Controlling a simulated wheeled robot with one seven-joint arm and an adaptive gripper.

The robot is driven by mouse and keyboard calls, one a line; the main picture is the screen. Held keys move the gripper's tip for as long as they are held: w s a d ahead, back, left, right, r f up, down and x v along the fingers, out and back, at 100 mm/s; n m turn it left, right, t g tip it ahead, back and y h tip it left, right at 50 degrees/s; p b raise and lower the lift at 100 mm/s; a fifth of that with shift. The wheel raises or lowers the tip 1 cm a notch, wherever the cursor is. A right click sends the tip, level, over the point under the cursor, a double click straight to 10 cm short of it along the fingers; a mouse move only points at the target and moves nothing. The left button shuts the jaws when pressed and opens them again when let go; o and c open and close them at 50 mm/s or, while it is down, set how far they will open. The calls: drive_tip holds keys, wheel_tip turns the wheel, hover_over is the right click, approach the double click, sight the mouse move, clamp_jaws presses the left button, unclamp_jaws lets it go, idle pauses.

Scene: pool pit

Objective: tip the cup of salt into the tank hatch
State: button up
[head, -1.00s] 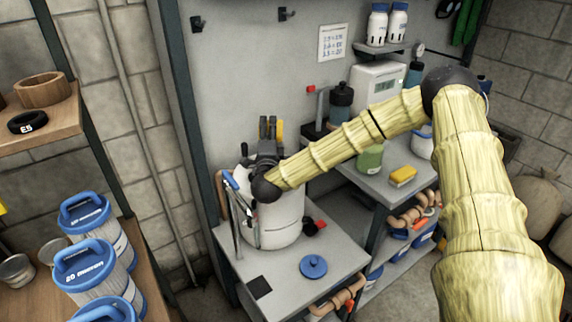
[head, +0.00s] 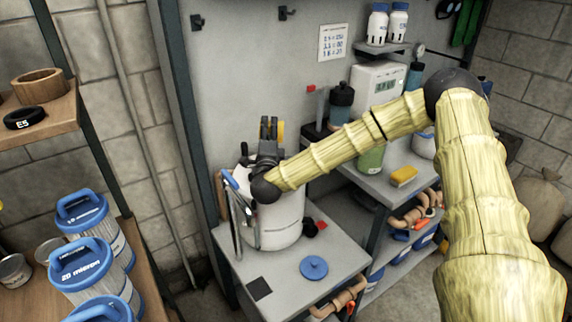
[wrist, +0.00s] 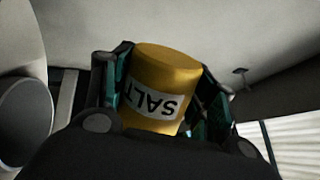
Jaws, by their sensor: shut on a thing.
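My gripper (head: 269,130) is above the white tank (head: 280,225), its fingers pointing up in the head view. It is shut on a yellow cup (head: 280,130), mostly hidden behind the fingers there. In the wrist view the gold cup (wrist: 168,65) is held between both fingers, and its SALT label reads upside down. The cup's mouth and any salt are not visible. The tank stands on a grey cabinet top, and my wrist covers its upper part. I cannot see the hatch opening. A round blue lid (head: 313,267) lies flat on the cabinet top.
Blue-topped filter cartridges (head: 85,265) stand on the wooden bench at left. A second grey counter at right holds a green container (head: 370,158), a yellow sponge (head: 403,177) and a white device (head: 377,84). Pipes hang below the counters. The cabinet top's front is mostly clear.

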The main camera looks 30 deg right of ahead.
drive_tip(key=shift+s+d+f+m+h+b, duration=0.1)
drive_tip(key=shift+d+f+m+h+b, duration=0.2)
drive_tip(key=shift+m+b, duration=0.6)
drive_tip(key=shift+s+d+f+m+b, duration=0.1)
drive_tip(key=shift+f+m+b, duration=0.3)
drive_tip(key=shift+b, duration=0.85)
idle(0.8)
drive_tip(key=shift+r+m+b, duration=0.15)
drive_tip(key=shift+m+b, duration=0.15)
drive_tip(key=shift+b, duration=0.05)
drive_tip(key=r+n+p, duration=0.1)
drive_tip(key=p, duration=0.2)
drive_tip(key=a+r+n+p, duration=0.1)
drive_tip(key=n+p, duration=0.1)
drive_tip(key=p, duration=0.1)
drive_tip(key=shift+w+y, duration=0.2)
drive_tip(key=shift+y, duration=0.2)
drive_tip(key=shift+n+p, duration=0.5)
drive_tip(key=shift+p, duration=0.05)
drive_tip(key=shift+f, duration=0.25)
drive_tip(key=shift+y, duration=0.3)
drive_tip(key=shift+w+r+n+p, duration=0.1)
drive_tip(key=shift+r+n+p, duration=0.1)
drive_tip(key=shift+n+p, duration=0.25)
